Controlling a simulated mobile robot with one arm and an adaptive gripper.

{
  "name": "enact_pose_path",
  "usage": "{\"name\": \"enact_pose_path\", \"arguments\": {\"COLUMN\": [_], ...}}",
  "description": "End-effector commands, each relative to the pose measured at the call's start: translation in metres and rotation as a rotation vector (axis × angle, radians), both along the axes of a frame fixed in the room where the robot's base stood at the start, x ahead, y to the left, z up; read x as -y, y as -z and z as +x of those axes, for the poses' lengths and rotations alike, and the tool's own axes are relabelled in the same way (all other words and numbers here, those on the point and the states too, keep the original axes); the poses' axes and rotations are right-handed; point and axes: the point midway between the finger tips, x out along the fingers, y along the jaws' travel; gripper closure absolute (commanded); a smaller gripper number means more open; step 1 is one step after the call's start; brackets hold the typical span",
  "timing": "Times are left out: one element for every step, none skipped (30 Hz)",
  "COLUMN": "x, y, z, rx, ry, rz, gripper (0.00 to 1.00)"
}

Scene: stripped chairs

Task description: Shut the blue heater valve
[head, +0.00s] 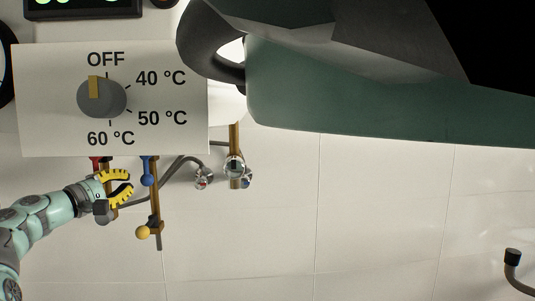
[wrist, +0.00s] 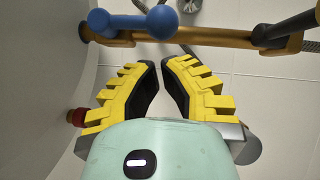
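The blue heater valve (head: 148,171) is a blue handle on a brass pipe below the heater box. In the wrist view its handle (wrist: 130,22) has a ball at each end and lies roughly along the pipe. My gripper (head: 131,180) is just left of the blue handle in the head view. Its yellow ribbed fingers (wrist: 161,64) are partly open, with a narrow gap between the tips and nothing held. In the wrist view the tips point at the pipe, a little short of the blue handle and apart from it.
The heater box (head: 180,80) has a dial (head: 101,98) pointing at OFF. A red valve (head: 96,162) is close beside my gripper, left of the blue one. A yellow-ball valve (head: 143,232) is lower on the pipe. Hoses and taps (head: 234,166) are to the right.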

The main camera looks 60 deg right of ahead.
Motion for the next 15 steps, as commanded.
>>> {"name": "enact_pose_path", "arguments": {"x": [0.0041, 0.0055, 0.0071, 0.0082, 0.0091, 0.0101, 0.0107, 0.0110, 0.0114, 0.0115, 0.0116, 0.0116, 0.0116, 0.0115, 0.0115], "y": [-0.0046, -0.0044, -0.0043, -0.0042, -0.0040, -0.0038, -0.0035, -0.0032, -0.0031, -0.0028, -0.0026, -0.0024, -0.0022, -0.0022, -0.0022], "z": [-0.0031, -0.0041, -0.0055, -0.0063, -0.0071, -0.0077, -0.0081, -0.0085, -0.0088, -0.0088, -0.0089, -0.0090, -0.0089, -0.0089, -0.0089], "rx": [-0.002, -0.002, -0.002, -0.001, -0.001, 0.000, 0.001, 0.001, 0.001, 0.001, 0.001, 0.001, 0.001, 0.001, 0.001], "ry": [0.002, 0.002, 0.002, 0.002, 0.002, 0.002, 0.002, 0.002, 0.002, 0.002, 0.002, 0.002, 0.002, 0.002, 0.002], "rz": [-0.001, -0.001, -0.002, -0.001, -0.001, 0.000, 0.000, 0.000, 0.000, 0.000, 0.001, 0.001, 0.001, 0.001, 0.001], "gripper": [1.00, 1.00, 1.00, 1.00, 1.00, 1.00, 1.00, 1.00, 1.00, 1.00, 1.00, 1.00, 1.00, 1.00, 1.00]}}
